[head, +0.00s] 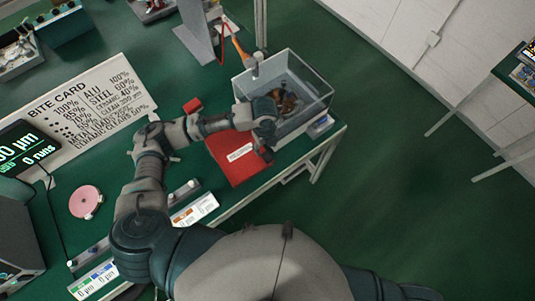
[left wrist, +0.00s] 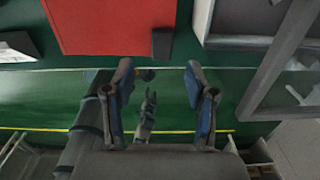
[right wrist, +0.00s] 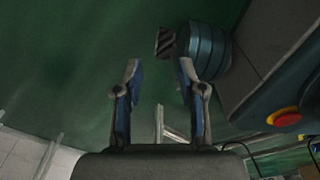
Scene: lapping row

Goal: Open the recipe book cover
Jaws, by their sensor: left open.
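The red recipe book (head: 230,168) lies on the green bench near its front edge, with a white label on its cover. The cover looks closed. In the left wrist view the red cover (left wrist: 100,25) is at the top, with a small dark tab (left wrist: 162,42) at its edge. My left gripper (head: 266,140) is at the book's right side, partly over it in the head view. Its fingers (left wrist: 159,68) are open and empty, and appear apart from the tab. My right gripper (right wrist: 159,68) is open and empty, away from the book; the head view does not show it.
A clear-walled tank (head: 312,112) stands close to the right of the book. A pink disc (head: 86,202) is farther left. Open floor (head: 410,150) is to the right.

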